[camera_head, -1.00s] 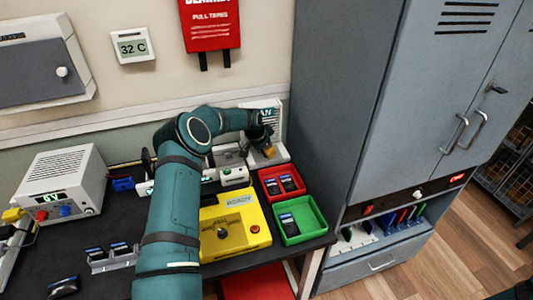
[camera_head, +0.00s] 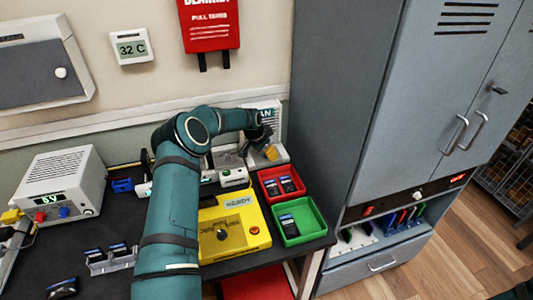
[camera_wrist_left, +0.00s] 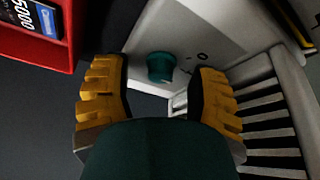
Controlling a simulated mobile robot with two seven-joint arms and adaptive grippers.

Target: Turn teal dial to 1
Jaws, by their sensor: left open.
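The teal dial (camera_wrist_left: 161,67) sticks out from the face of a white box (camera_wrist_left: 210,35) in the left wrist view. A small 0 mark and other faint marks show on the face to the right of the dial. My left gripper (camera_wrist_left: 163,92) is open, with one yellow-padded finger on each side of the dial and a gap to it. I cannot tell whether it touches the dial. In the head view my left gripper (camera_head: 268,148) is at the white box (camera_head: 262,112) at the back of the bench, and the dial is hidden there. My right gripper is not seen.
A red tray (camera_head: 262,190) and a green tray (camera_head: 318,222) with phones stand in front of the box. A yellow fixture (camera_head: 245,235) sits left of them. A grey cabinet (camera_head: 335,90) rises close on the right. A power supply (camera_head: 70,180) stands at the left.

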